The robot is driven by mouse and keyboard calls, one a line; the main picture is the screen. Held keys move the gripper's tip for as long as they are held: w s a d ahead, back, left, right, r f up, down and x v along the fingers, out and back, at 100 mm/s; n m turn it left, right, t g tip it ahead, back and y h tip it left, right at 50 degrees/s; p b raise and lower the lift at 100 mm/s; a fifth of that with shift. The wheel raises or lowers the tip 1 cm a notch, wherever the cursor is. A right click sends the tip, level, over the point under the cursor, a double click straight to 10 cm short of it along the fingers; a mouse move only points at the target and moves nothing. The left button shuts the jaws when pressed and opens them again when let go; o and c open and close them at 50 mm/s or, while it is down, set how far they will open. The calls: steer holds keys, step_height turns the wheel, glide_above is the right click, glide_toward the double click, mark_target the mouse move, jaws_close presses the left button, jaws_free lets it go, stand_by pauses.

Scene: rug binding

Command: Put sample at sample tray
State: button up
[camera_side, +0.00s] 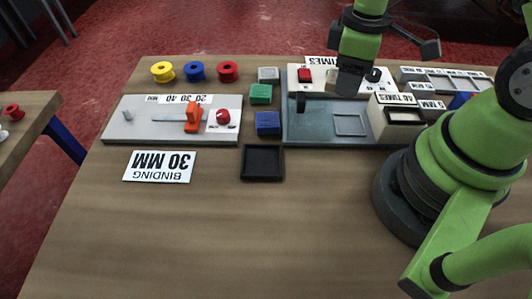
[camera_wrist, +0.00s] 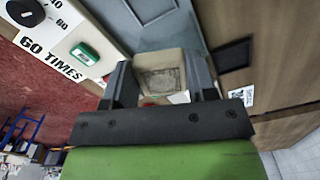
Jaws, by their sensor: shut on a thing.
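My gripper (camera_side: 352,84) hangs above the back of the grey machine bed at the right half of the table. In the wrist view its two dark fingers (camera_wrist: 163,85) are shut on a beige block, which I take as the sample (camera_wrist: 172,60); its top has a greyish, worn-looking square. In the side view the sample is mostly hidden by the fingers. A black, square, shallow tray (camera_side: 262,176), taken as the sample tray, lies empty on the wood at the front, left of and lower than my gripper. A dark square at the right of the wrist view (camera_wrist: 235,55) appears to be this tray.
Blue (camera_side: 267,123), green (camera_side: 261,94) and grey (camera_side: 268,75) blocks stand behind the tray. The grey machine bed (camera_side: 318,129) and a beige box (camera_side: 402,117) are to its right. A binding card (camera_side: 159,166) lies left. The table front is clear.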

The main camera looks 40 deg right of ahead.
mark_target(261, 167)
steer(key=w+a+m, duration=0.1)
steer(key=a+m, duration=0.1)
steer(key=w+a+m, duration=0.1)
steer(key=a+m, duration=0.1)
steer(key=a, duration=0.1)
steer(key=w+a+m, duration=0.1)
steer(key=a+m, duration=0.1)
steer(key=shift+w+a+f, duration=0.15)
steer(key=shift+w+a, duration=0.1)
steer(key=shift+a, duration=0.15)
steer(key=a+m, duration=0.8)
steer(key=a, duration=0.2)
step_height(261, 167, down, 10)
steer(key=shift+f, duration=0.1)
